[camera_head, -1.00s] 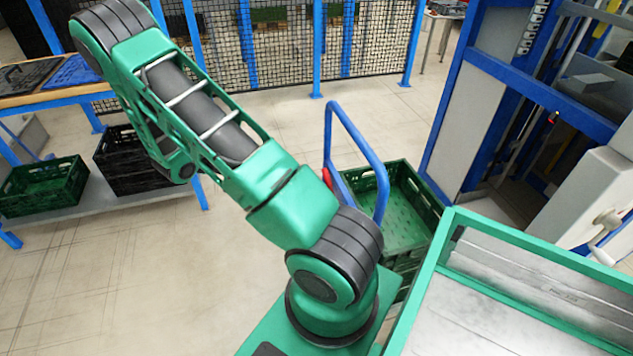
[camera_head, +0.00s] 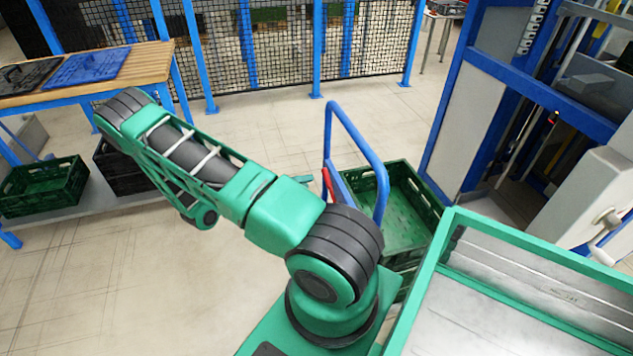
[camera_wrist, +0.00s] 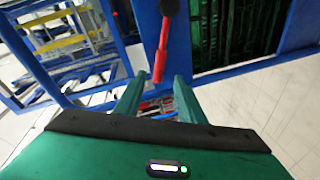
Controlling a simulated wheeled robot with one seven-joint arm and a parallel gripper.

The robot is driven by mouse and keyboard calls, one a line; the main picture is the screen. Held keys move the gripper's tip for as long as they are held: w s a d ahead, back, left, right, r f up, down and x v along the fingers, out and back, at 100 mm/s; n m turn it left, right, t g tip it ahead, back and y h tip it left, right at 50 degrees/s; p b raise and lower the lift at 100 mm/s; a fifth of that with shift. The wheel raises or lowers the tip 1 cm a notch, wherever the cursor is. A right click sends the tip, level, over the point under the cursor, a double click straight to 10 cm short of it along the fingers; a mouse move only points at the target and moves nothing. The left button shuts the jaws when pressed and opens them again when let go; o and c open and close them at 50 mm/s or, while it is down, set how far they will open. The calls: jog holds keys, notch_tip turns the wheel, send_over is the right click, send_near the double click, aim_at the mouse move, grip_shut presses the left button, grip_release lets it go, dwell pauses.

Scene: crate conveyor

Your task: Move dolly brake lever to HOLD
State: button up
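The brake lever (camera_head: 327,184) is a small red bar beside the blue dolly handle (camera_head: 358,135). In the head view my arm hides most of the gripper; a green fingertip shows just left of the lever. No HOLD marking is readable.
A green crate (camera_head: 428,196) stands on the dolly, behind the handle. A green-framed metal tray (camera_head: 520,300) fills the lower right. A blue-framed machine (camera_head: 455,110) stands at the right. A wooden-topped table (camera_head: 140,62) with crates below is at the left. Open floor lies between.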

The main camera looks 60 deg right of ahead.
aim_at(331, 189)
jog(key=x, duration=0.6)
jog(key=shift+s+d, duration=0.15)
jog(key=shift+d, duration=0.15)
jog(key=shift+c, duration=0.6)
